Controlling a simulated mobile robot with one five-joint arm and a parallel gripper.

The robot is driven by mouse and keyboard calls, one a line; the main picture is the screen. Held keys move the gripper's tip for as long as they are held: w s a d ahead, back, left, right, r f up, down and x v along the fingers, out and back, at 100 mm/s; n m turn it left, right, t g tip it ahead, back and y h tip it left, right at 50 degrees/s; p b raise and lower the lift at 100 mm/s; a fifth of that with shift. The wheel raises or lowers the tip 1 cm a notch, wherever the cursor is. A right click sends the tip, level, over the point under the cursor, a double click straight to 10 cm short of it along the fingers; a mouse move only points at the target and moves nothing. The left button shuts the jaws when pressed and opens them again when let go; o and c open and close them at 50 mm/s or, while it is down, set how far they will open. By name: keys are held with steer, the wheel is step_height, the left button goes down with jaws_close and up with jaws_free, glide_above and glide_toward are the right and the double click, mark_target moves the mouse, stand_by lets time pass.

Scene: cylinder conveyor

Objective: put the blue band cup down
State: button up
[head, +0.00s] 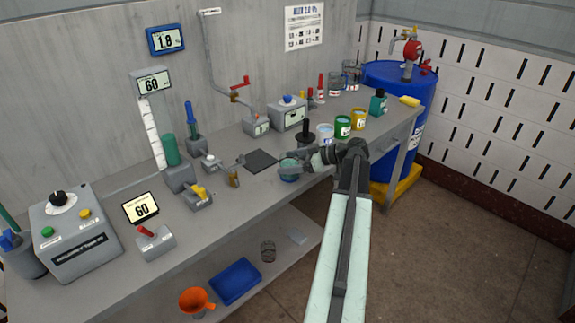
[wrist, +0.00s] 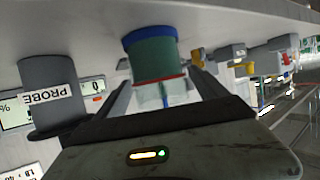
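The blue band cup (wrist: 156,62) is clear, with green liquid inside, a thin red line and a blue band round its base. The wrist picture is upside down, so the cup is upright. My gripper (wrist: 158,82) has one finger on each side of the cup and appears shut on it. In the head view the cup (head: 289,171) shows small and teal under my gripper (head: 282,163), near the bench's front edge. I cannot tell whether its base touches the bench. A dark square pad (head: 260,160) lies just left of it.
A black probe holder (head: 305,134) stands close behind my gripper. White (head: 325,136), green (head: 343,128) and yellow (head: 358,120) cans stand to the right. A small brown-tinted container (head: 233,178) is left of the pad. A lower shelf holds a blue tray (head: 235,281).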

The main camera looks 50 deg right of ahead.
steer(key=shift+r, duration=0.2)
steer(key=p+v, duration=0.5)
steer(key=v, duration=0.7)
steer(key=shift+f, duration=0.15)
